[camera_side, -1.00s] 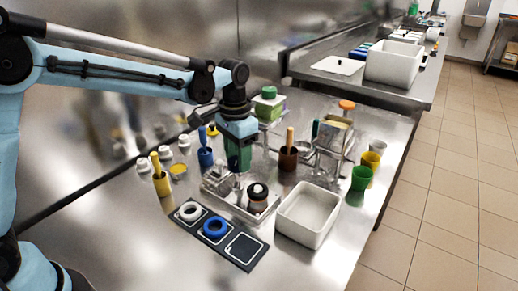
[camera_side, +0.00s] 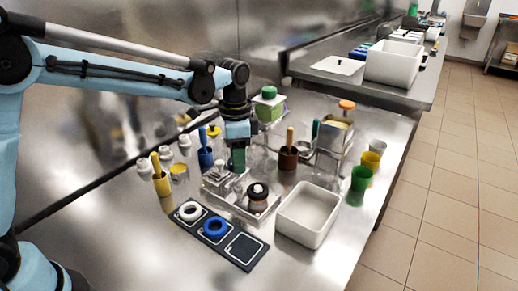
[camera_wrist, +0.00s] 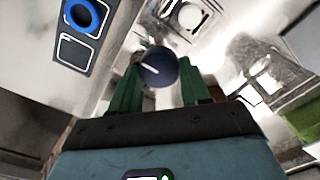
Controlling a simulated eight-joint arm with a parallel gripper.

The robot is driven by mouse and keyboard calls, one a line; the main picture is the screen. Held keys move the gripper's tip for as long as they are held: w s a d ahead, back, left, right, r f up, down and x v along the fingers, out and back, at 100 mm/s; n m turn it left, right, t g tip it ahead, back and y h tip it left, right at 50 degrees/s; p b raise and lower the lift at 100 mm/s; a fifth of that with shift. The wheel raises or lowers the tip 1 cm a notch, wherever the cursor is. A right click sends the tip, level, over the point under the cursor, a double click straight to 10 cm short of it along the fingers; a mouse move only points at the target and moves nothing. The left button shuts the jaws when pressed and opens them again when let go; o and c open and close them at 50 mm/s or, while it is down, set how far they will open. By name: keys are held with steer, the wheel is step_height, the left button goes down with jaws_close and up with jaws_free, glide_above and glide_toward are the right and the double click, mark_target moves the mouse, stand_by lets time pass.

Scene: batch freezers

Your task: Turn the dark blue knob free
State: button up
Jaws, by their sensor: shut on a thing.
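The dark blue knob (camera_wrist: 158,67) shows in the wrist view as a round cap with a white line across its face. My gripper (camera_wrist: 160,80) has its two green fingers on either side of the knob and is shut on it. In the side view my gripper (camera_side: 238,160) points down behind the clear-and-metal fixture (camera_side: 222,184), and the knob is hidden there by the fingers. I cannot tell whether the knob is loose from its seat.
A dark mat (camera_side: 222,252) in front carries a white ring (camera_side: 182,213) and a blue ring (camera_side: 206,231); its third square is empty. A white bin (camera_side: 285,225), a dark-lidded jar (camera_side: 257,204) and several coloured cups stand close by.

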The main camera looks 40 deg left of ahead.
steer(key=o, duration=1.1)
steer(key=shift+c, duration=0.2)
step_height(320, 180, up, 12)
steer(key=shift+r, duration=0.1)
steer(key=s+a+f+n+t, duration=0.3)
steer(key=s+f+n, duration=0.1)
steer(key=s, duration=0.4)
steer(key=s+a+f+n+t, duration=0.3)
steer(key=s+f+n+t, duration=0.1)
steer(key=s, duration=0.3)
steer(key=shift+s+n, duration=0.4)
steer(key=shift+n, duration=0.1)
